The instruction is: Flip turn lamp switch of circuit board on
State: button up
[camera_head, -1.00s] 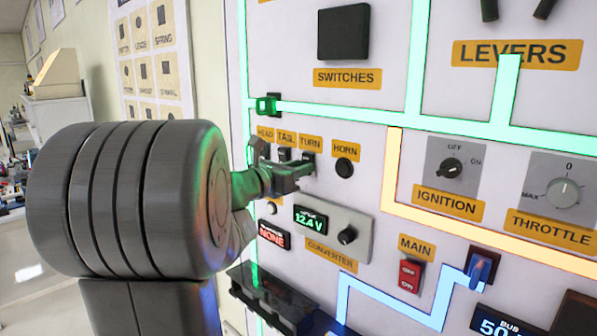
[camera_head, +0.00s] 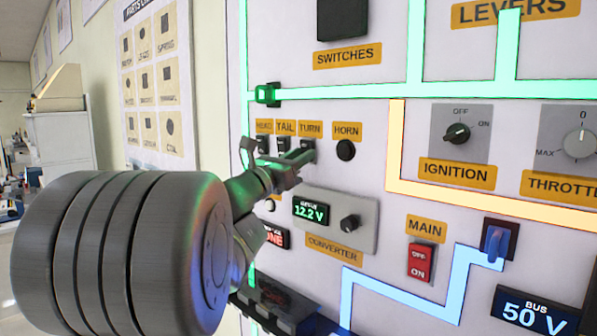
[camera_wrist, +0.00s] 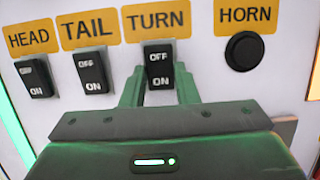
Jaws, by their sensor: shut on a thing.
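The TURN switch (camera_wrist: 159,65) is a black rocker marked OFF above and ON below, under its yellow TURN label (camera_wrist: 156,17) in the wrist view. It also shows small in the head view (camera_head: 307,144), partly hidden by my gripper. My gripper (camera_wrist: 159,82) has one finger at each side of the switch's lower part and is shut on it. In the head view my gripper (camera_head: 307,157) reaches the panel from the lower left. I cannot tell which way the rocker is tilted.
The HEAD switch (camera_wrist: 34,77) and TAIL switch (camera_wrist: 92,71) sit close to the left. The round HORN button (camera_wrist: 244,50) is to the right. Below, the converter box (camera_head: 362,232) with a knob juts from the panel.

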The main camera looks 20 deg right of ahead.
dwell(0.3)
jog(key=o, duration=1)
jog(key=shift+a+f, duration=0.1)
jog(key=b+v, duration=0.1)
jog(key=v, duration=1.2)
jog(key=shift+a+f, duration=0.25)
jog(key=shift+s, duration=0.1)
jog(key=p+x, duration=0.1)
jog(key=x, duration=1.3)
jog(key=shift+r, duration=0.2)
